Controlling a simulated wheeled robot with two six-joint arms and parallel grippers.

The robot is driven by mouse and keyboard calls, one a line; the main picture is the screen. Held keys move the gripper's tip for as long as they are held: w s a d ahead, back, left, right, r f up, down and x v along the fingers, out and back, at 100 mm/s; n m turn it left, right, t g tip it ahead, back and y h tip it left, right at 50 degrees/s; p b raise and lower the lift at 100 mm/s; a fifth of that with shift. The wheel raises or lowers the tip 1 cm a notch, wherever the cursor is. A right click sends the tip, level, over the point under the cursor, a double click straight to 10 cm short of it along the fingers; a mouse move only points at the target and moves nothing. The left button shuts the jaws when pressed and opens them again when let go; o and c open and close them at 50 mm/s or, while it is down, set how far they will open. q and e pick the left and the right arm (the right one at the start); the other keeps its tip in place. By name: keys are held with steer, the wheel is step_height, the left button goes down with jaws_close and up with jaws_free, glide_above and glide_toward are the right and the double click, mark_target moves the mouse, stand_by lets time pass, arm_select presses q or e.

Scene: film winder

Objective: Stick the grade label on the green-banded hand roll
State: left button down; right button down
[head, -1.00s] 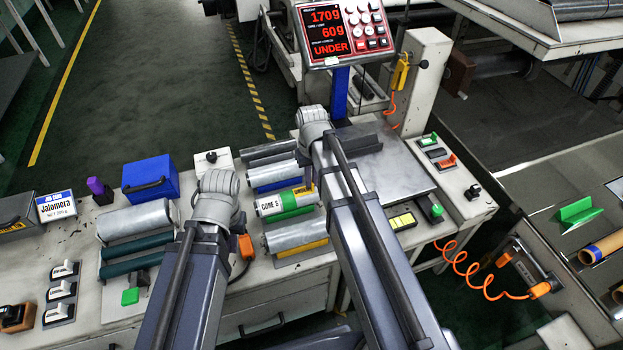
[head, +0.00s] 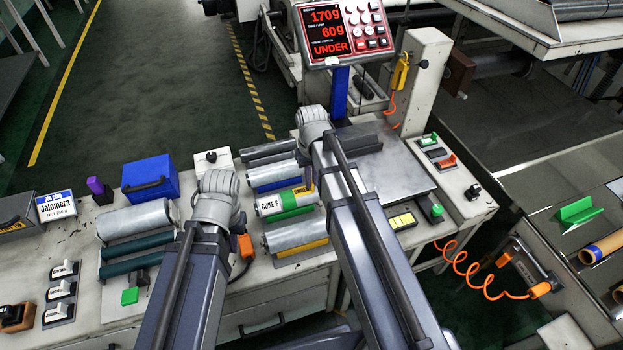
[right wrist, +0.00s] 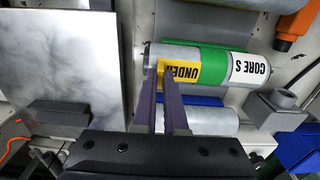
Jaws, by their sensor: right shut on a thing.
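The green-banded hand roll (head: 289,199), marked "CORE S", lies on the bench in front of my arms. It also shows in the right wrist view (right wrist: 213,59). The yellow grade label (right wrist: 181,72), reading "UNDER", lies against the bare silver part of the roll beside the green band; it shows small in the head view (head: 302,189). My right gripper (right wrist: 165,82) is shut on the label, with its purple fingertips at the label's edge, over the roll.
Other silver rolls lie behind (head: 272,172) and in front (head: 296,236) of the green-banded roll. A steel plate (head: 397,178) is to the right. A blue box (head: 150,180) stands at the left.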

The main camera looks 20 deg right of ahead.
steer(key=c, duration=0.9)
jaws_free()
step_height(320, 180, up, 8)
steer(key=p, duration=0.8)
steer(key=shift+f, duration=0.1)
steer(key=s+a+r+n+h+p, duration=0.1)
steer(key=s+a+r+n+p, duration=0.2)
steer(key=s+a, duration=1)
step_height(320, 180, up, 3)
steer(key=s+p, duration=0.1)
steer(key=p, duration=0.1)
steer(key=shift+s+p, duration=0.2)
steer(key=shift+p, duration=0.1)
